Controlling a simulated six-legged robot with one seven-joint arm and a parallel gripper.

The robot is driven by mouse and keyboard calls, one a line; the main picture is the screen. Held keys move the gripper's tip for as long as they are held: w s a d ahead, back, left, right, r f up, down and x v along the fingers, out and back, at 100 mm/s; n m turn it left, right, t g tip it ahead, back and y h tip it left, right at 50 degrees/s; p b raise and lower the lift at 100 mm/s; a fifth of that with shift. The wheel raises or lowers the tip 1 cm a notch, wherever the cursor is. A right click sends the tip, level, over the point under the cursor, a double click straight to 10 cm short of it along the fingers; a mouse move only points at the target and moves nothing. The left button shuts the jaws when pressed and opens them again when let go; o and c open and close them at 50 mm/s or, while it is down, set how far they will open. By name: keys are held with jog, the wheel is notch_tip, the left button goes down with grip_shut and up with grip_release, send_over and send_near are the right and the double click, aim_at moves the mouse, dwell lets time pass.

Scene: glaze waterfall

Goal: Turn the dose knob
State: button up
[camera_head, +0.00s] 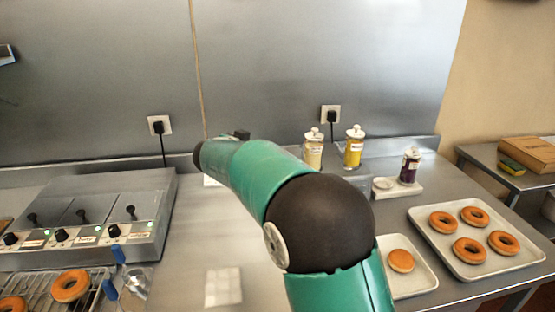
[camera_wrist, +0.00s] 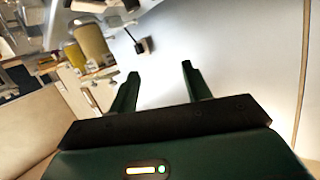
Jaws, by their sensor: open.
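A steel glaze machine (camera_head: 95,205) with lidded compartments stands at the left of the counter. Its front carries black knobs, among them a left knob (camera_head: 11,238), a middle knob (camera_head: 61,235) and a right knob (camera_head: 114,231), with small labels and green lights. The labels are too small to read, so I cannot tell which is the dose knob. My gripper (camera_wrist: 159,69) is open and empty in the wrist view, its two fingers apart before the steel wall. In the head view my arm hides it. No knob shows in the wrist view.
Bottles, including a yellow one (camera_head: 353,147) and a dark purple one (camera_head: 410,167), stand at the back right. A donut tray (camera_head: 452,259) lies at the right. A wire rack (camera_head: 93,291) with donuts and blue-handled tools (camera_head: 111,289) sit before the machine.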

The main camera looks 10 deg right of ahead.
notch_tip(320, 180, down, 6)
jog(key=m+g+h, duration=0.1)
jog(key=g, duration=0.2)
jog(key=shift+h, duration=0.3)
jog(key=x, duration=1.3)
jog(key=shift+a, duration=0.15)
jog(key=shift+w, duration=0.1)
jog(key=c, duration=1)
